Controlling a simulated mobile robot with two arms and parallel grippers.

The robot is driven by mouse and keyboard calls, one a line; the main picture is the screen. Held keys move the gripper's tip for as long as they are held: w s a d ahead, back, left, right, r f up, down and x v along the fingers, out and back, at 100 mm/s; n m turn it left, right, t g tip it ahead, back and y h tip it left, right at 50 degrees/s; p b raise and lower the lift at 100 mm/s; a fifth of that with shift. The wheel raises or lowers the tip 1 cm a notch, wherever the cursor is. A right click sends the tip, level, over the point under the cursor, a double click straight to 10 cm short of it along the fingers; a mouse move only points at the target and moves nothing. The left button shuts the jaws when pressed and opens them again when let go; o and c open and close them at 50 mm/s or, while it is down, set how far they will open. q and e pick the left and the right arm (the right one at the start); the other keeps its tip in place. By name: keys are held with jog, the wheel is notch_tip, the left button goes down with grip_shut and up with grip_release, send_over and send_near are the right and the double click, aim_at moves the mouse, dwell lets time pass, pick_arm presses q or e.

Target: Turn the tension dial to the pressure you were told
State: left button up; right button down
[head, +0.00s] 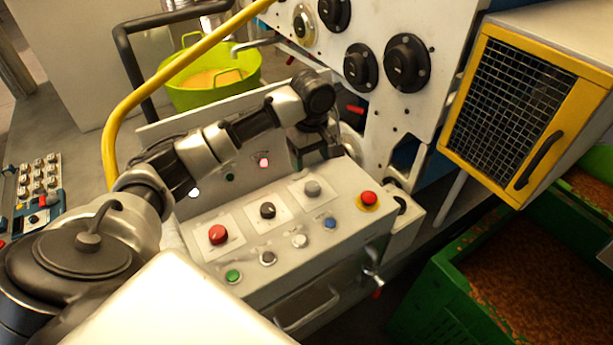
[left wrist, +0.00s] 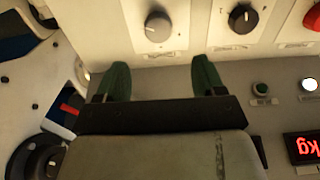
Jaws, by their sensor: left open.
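The control box (head: 345,230) has a row of three dials on its top: a red dial (head: 218,234), a black dial (head: 267,210) and a grey dial (head: 312,188). I cannot read which one is marked tension. My left gripper (head: 322,152) is over the back edge of the box, just behind the grey dial. In the left wrist view the green-tipped fingers (left wrist: 162,75) are apart with nothing between them. The grey dial (left wrist: 158,27) stands just beyond the fingertips, and the black dial (left wrist: 243,18) is to its right. My right gripper is not in view.
Buttons in green (head: 233,276), black, white and blue line the front, with a red mushroom button (head: 369,198) at the right. A red lit kg display (left wrist: 303,147) shows partly. A yellow rail (head: 155,85) and the machine's white side plate (head: 385,110) stand close by.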

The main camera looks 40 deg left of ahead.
aim_at(312, 186)
pick_arm(q)
jog(key=f, duration=0.1)
jog(key=d+f, duration=0.1)
jog(key=p, duration=0.1)
jog(key=shift+s+d+f, duration=0.2)
jog(key=shift+s+f, duration=0.05)
jog(key=shift+f, duration=0.15)
jog(key=shift+w+f, duration=0.15)
jog(key=shift+f, duration=0.8)
jog(key=f, duration=0.2)
jog(key=a+f+p, duration=0.1)
jog(key=shift+w+a+f, duration=0.1)
jog(key=shift+w+f, duration=0.05)
jog(key=shift+f, duration=0.45)
jog(key=shift+d, duration=0.25)
jog(key=shift+c, duration=0.4)
jog(key=shift+a, duration=0.1)
jog(key=c, duration=0.8)
jog(key=shift+c, duration=0.2)
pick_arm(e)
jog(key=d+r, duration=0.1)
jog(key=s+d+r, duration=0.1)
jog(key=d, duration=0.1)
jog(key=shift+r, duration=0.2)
